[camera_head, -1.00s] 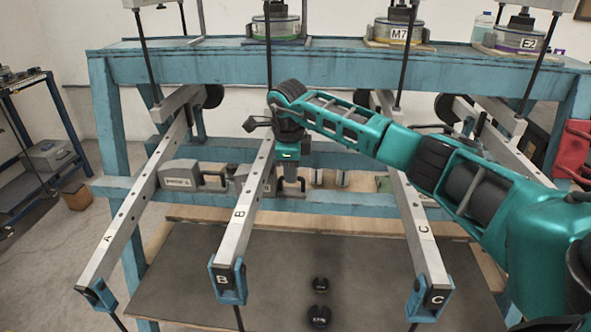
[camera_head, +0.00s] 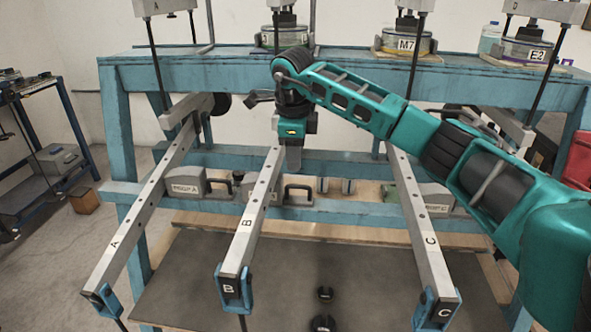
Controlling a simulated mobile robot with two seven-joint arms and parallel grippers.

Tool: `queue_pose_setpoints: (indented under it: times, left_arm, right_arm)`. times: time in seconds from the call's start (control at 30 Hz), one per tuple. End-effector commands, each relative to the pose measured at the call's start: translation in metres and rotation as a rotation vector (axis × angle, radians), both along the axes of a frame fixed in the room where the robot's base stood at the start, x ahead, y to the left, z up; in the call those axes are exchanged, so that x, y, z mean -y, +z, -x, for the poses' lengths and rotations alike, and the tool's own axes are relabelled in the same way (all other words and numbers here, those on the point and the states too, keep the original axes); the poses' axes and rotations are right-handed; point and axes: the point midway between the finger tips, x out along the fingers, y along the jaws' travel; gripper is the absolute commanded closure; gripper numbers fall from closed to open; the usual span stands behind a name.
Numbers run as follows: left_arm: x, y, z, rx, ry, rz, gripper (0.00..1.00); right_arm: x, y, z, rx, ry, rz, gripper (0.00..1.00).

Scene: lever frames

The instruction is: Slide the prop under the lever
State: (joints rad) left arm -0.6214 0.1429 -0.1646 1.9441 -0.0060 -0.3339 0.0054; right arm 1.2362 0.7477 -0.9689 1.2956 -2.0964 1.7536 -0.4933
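Three long grey levers show: A (camera_head: 150,210), B (camera_head: 250,222) and C (camera_head: 422,235). Each slopes down toward me to a blue end bracket. My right gripper (camera_head: 293,160) points down beside the upper part of lever B, on its right. Its fingers are small and partly merged, so I cannot tell whether they are open or hold anything. I cannot single out the prop for certain. My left gripper is not in view.
A blue frame (camera_head: 350,68) carries round weights, one marked M7 (camera_head: 405,45). Grey handled blocks, one labelled A (camera_head: 186,187), stand along the lower beam. A blue shelf stands at far left.

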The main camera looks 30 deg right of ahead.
Motion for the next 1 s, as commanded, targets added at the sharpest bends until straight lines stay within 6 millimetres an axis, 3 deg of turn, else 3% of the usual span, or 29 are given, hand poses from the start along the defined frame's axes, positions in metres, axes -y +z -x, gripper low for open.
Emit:
queue_pose_setpoints:
  times: [0.1, 0.3, 1.0]
  left_arm:
    - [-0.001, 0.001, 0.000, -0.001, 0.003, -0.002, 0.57]
    - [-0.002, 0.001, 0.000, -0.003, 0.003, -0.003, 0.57]
    - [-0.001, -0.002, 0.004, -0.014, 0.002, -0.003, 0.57]
  right_arm:
    - [-0.003, 0.024, 0.003, 0.004, 0.002, 0.000, 0.62]
    - [-0.006, 0.045, 0.007, 0.001, 0.000, -0.001, 0.62]
    - [-0.007, 0.048, 0.007, 0.000, 0.001, -0.001, 0.62]
